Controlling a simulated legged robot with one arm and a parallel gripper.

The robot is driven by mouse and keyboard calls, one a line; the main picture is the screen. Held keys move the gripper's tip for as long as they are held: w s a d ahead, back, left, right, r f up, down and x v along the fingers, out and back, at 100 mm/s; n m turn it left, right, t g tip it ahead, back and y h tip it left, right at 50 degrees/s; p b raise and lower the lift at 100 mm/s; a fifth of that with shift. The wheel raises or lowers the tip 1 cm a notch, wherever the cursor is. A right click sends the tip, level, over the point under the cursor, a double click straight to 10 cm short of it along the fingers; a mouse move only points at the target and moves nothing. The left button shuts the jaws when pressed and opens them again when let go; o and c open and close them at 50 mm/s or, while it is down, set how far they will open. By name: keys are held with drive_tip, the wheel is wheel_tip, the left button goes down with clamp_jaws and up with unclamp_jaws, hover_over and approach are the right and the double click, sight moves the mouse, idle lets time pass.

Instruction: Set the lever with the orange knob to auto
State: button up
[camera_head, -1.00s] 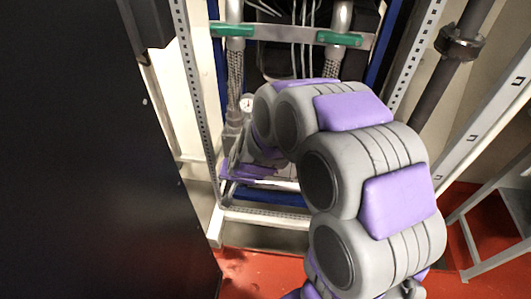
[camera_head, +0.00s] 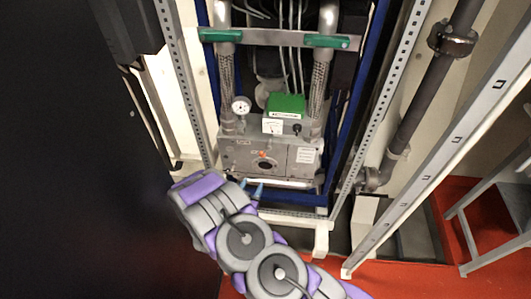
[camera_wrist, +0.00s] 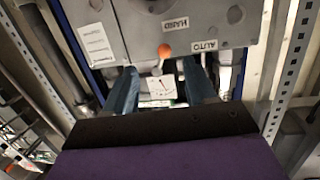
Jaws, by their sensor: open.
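The orange knob (camera_head: 263,154) is on the front of a grey control box (camera_head: 240,153) inside the rack, above a dark round hub. In the wrist view the orange knob (camera_wrist: 164,51) is near the middle, with the HAND label (camera_wrist: 175,23) above it and the AUTO label (camera_wrist: 204,46) to its right. Its lever shaft is hard to make out. My gripper (camera_head: 251,187) is below and left of the knob in the head view. In the wrist view my gripper (camera_wrist: 160,66) is open and empty, its blue fingers on either side of the knob's line, apart from it.
A green-topped unit (camera_head: 286,106) with a meter and a round gauge (camera_head: 241,105) stand above the box. Perforated uprights (camera_head: 378,110) flank the opening. A dark cabinet panel (camera_head: 90,170) fills the left. Red floor (camera_head: 410,280) shows at the lower right.

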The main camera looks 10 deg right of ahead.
drive_tip(key=n+t+b, duration=0.1)
drive_tip(key=t+b, duration=0.1)
approach(264, 156)
drive_tip(key=w, duration=0.4)
drive_tip(key=shift+h, duration=0.3)
drive_tip(key=x, duration=0.2)
drive_tip(key=b+x, duration=0.1)
drive_tip(key=x, duration=0.1)
drive_tip(key=d+x, duration=0.1)
drive_tip(key=x, duration=0.1)
drive_tip(key=shift+w+d+f, duration=0.1)
drive_tip(key=shift+w+f, duration=0.1)
drive_tip(key=shift+f, duration=0.15)
drive_tip(key=shift+w+b, duration=0.3)
drive_tip(key=shift+w, duration=0.15)
drive_tip(key=shift+a, duration=0.5)
drive_tip(key=shift+d, duration=0.5)
drive_tip(key=c, duration=0.5)
drive_tip(key=shift+a, duration=0.2)
drive_tip(key=c, duration=0.5)
